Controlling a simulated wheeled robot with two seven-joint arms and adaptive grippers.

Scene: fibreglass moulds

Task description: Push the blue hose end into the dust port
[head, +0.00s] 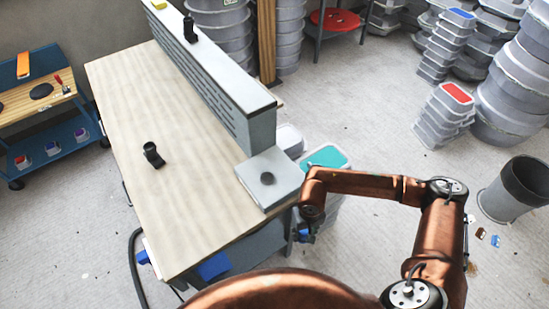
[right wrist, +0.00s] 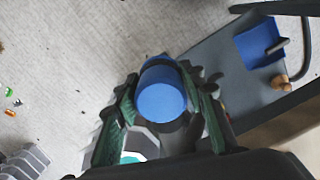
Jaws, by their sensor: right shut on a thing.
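My right gripper (head: 306,229) hangs just off the bench's right end, below the level of the bench top. It is shut on the blue hose end (right wrist: 161,92), which sits between its two fingers in the right wrist view; in the head view only a small bit of blue shows there. A grey box (head: 255,196) at the bench's right corner has a dark round opening in its top, which looks like the dust port (head: 268,178). The hose end is apart from it, to its right and lower. The port is not clear in the right wrist view. My left gripper is not in view.
The wooden bench (head: 125,100) carries a black elbow (head: 153,155) and a long slotted grey hood (head: 225,75) along its back. A teal-topped stack (head: 325,157) stands close behind my right forearm. A blue dustpan (right wrist: 260,45) lies on the shelf below.

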